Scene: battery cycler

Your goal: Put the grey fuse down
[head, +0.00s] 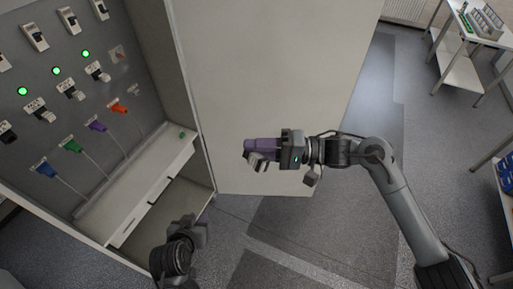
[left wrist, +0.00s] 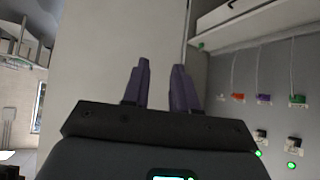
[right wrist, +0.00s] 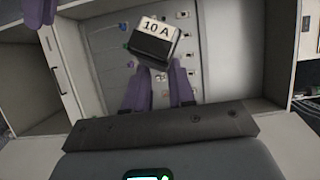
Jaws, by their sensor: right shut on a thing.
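The grey fuse (right wrist: 154,42), with a white face marked "10 A" and a dark body, sits at the fingertips of my right gripper (right wrist: 158,80) in the right wrist view. My right gripper (head: 255,150) is shut on it in the head view, in the air in front of the open cabinet door; the fuse is mostly hidden by the fingers there. My left gripper (left wrist: 161,70) is empty, with a gap between its purple fingers in the left wrist view. In the head view my left gripper (head: 198,232) is low, in front of the cabinet's lower opening.
The cabinet panel (head: 85,95) carries fuses, green lamps and coloured plugs on cables. A white ledge (head: 150,185) runs below it, with a small green piece (head: 182,135) on it. The open door (head: 270,80) stands behind my right gripper. Shelving (head: 462,70) is at the far right.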

